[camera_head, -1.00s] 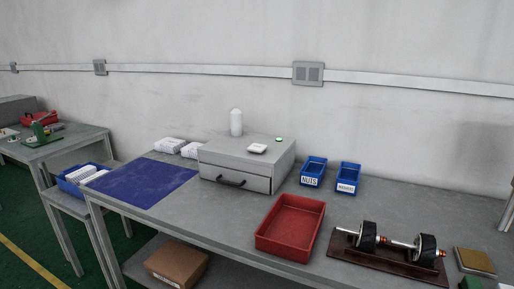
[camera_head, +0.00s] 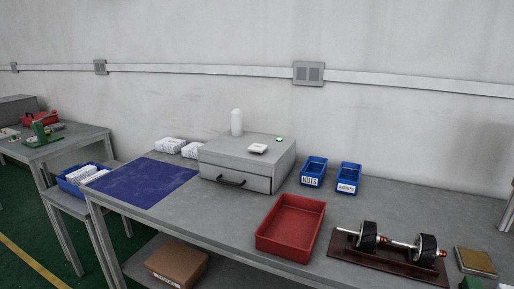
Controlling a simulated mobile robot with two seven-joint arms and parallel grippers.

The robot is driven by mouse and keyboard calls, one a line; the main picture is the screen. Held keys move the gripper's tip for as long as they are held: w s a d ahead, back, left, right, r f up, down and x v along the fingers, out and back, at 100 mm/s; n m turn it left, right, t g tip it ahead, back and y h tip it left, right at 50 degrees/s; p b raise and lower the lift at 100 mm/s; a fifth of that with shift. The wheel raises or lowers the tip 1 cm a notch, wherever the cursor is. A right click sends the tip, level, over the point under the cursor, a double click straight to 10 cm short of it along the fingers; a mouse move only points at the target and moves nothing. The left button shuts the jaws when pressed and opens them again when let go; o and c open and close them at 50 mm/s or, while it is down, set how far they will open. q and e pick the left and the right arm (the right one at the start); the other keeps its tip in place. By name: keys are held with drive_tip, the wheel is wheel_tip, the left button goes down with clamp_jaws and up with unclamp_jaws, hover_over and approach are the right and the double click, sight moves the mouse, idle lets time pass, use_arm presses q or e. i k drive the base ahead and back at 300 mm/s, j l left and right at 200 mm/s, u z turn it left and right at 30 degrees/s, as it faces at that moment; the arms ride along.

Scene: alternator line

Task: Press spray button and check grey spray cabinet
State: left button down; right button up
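The grey spray cabinet (camera_head: 246,164) stands on the workbench against the wall, its front drawer with a black handle (camera_head: 230,181) looking shut. On its top are a lit green button or lamp (camera_head: 279,139) and a small white square piece (camera_head: 258,148). I cannot tell which of the two is the spray button. A white bottle-shaped cylinder (camera_head: 236,122) rises at the cabinet's back edge. Neither of my grippers is in view.
The workbench (camera_head: 225,218) also holds a blue mat (camera_head: 146,182), white packs (camera_head: 169,145), a red tray (camera_head: 291,226), two blue bins (camera_head: 313,171), and a shaft with black rollers on a brown stand (camera_head: 385,262). A cardboard box (camera_head: 177,264) sits on the shelf below. Bench space before the cabinet is clear.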

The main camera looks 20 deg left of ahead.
sight(256, 148)
drive_tip(key=j+z, duration=0.45)
drive_tip(key=j, duration=0.65)
drive_tip(key=j+z, duration=0.5)
drive_tip(key=j, duration=0.55)
drive_tip(key=k, duration=0.05)
